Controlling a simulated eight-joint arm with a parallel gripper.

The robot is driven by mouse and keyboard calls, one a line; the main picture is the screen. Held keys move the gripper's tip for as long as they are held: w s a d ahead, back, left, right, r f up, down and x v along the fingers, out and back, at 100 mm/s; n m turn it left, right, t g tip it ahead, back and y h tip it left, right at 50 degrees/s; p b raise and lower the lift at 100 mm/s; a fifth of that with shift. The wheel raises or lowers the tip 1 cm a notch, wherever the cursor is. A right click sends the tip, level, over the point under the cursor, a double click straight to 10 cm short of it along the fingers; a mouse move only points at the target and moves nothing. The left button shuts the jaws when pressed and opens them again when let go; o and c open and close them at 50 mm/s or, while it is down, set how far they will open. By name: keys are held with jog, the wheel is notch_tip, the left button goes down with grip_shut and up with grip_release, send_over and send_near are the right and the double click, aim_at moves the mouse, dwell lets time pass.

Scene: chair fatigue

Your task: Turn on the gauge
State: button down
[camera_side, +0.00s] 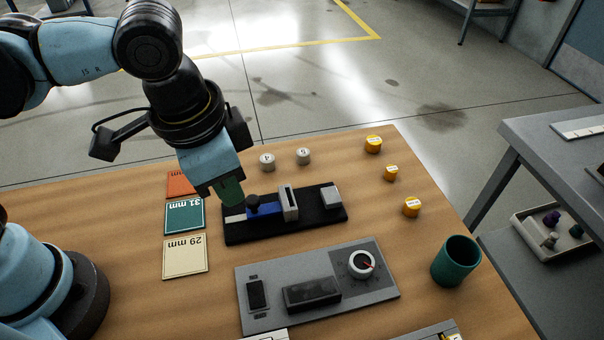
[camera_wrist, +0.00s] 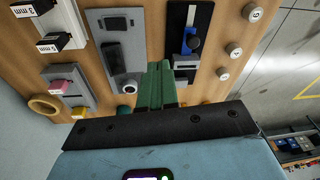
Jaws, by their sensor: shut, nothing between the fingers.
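The gauge unit looks like a flat grey panel (camera_side: 318,285) at the front middle of the table. It has a black rocker-like switch (camera_side: 257,294) on its left, a dark blank display (camera_side: 312,294) in the middle and a white dial (camera_side: 362,264) with a red pointer on its right. The panel also shows in the wrist view (camera_wrist: 103,44), left of the fingers. My gripper (camera_side: 231,194) is shut and empty, with green fingers pointing down. It is above the left end of the black slide fixture (camera_side: 315,219), behind the panel. The fingers also show in the wrist view (camera_wrist: 158,78).
The slide fixture carries a blue strip, a black knob (camera_side: 253,202) and grey blocks. Coloured cards (camera_side: 185,257) lie left. White pucks (camera_side: 267,161) and yellow pucks (camera_side: 373,144) stand behind and right. A teal cup (camera_side: 456,261) stands right of the panel.

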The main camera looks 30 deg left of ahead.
jog(key=m+g+y, duration=0.1)
jog(key=m, duration=0.1)
send_over(254, 286)
jog(key=s+d, duration=0.1)
jog(key=shift+s+d+r, duration=0.15)
jog(key=shift+s+r, duration=0.05)
jog(key=f, duration=0.9)
jog(key=w+a+f, duration=0.1)
jog(key=f, duration=0.4)
jog(key=shift+w+a, duration=0.1)
dwell(0.3)
jog(key=shift+w+a+f, duration=0.1)
jog(key=shift+f, duration=0.05)
